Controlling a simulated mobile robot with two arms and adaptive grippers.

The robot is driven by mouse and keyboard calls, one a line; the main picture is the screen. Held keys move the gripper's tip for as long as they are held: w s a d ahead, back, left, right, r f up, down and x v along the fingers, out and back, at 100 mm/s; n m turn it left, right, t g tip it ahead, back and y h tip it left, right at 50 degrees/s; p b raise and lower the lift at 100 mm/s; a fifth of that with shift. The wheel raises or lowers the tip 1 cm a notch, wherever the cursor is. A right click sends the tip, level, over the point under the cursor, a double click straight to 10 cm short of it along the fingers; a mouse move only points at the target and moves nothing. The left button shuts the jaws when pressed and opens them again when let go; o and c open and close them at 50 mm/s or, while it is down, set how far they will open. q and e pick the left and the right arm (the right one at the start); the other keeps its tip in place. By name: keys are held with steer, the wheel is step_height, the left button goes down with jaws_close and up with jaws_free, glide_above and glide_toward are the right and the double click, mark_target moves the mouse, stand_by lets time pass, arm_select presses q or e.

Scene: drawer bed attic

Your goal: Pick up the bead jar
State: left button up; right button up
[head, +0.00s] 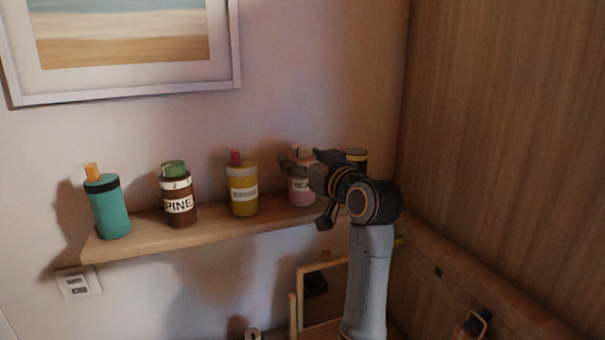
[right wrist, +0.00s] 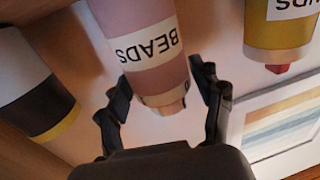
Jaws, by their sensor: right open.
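The bead jar (head: 302,189) is pink with a white label and a pale lid. It stands upright on the wall shelf, partly hidden by my right gripper in the head view. In the right wrist view the jar (right wrist: 145,40) appears upside down and its label reads BEADS. My right gripper (head: 306,188) is open, with one finger on each side of the jar's lid end in the right wrist view (right wrist: 160,90). I cannot tell whether either finger touches it. My left gripper is not in view.
A framed picture (head: 120,98) hangs above. A wooden wall (head: 500,140) bounds the right.

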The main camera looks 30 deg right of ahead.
steer(key=w+p, duration=0.1)
steer(key=w, duration=0.3)
steer(key=shift+r+p, duration=0.15)
steer(key=shift+p, duration=0.15)
steer(key=shift+s+d, duration=0.1)
steer(key=shift+c, duration=1.4)
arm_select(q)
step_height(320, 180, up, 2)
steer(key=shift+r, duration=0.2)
arm_select(e)
steer(key=c, duration=1)
steer(key=shift+c, duration=0.4)
